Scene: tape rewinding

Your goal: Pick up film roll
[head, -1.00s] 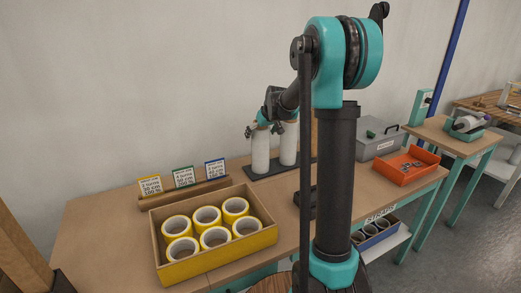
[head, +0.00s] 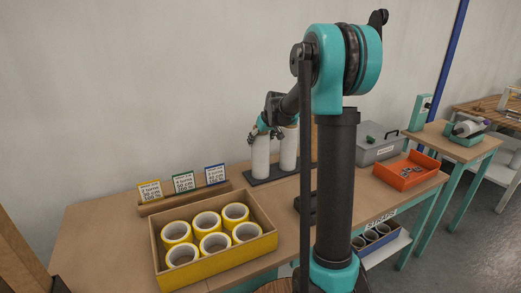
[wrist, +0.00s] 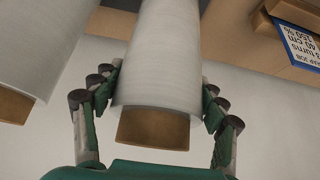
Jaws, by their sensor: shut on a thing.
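The film roll (head: 261,158) is a white upright cylinder standing on a dark base at the back of the table. In the wrist view the same film roll (wrist: 160,62) sits between my fingers, with its brown core (wrist: 153,129) sticking out of the near end. My gripper (wrist: 160,100) is shut around the roll near its upper end, with finger pads on both sides. In the head view my gripper (head: 266,133) is at the top of the roll, partly hidden by my arm. A second white roll (head: 288,150) stands to its right, on the same dark base (head: 262,179).
A cardboard box (head: 160,258) of yellow-edged tape rolls stands at the front left. Three job cards (head: 183,182) stand in a wooden holder behind it. A grey case (head: 375,149) and an orange tray (head: 398,184) with small parts lie to the right.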

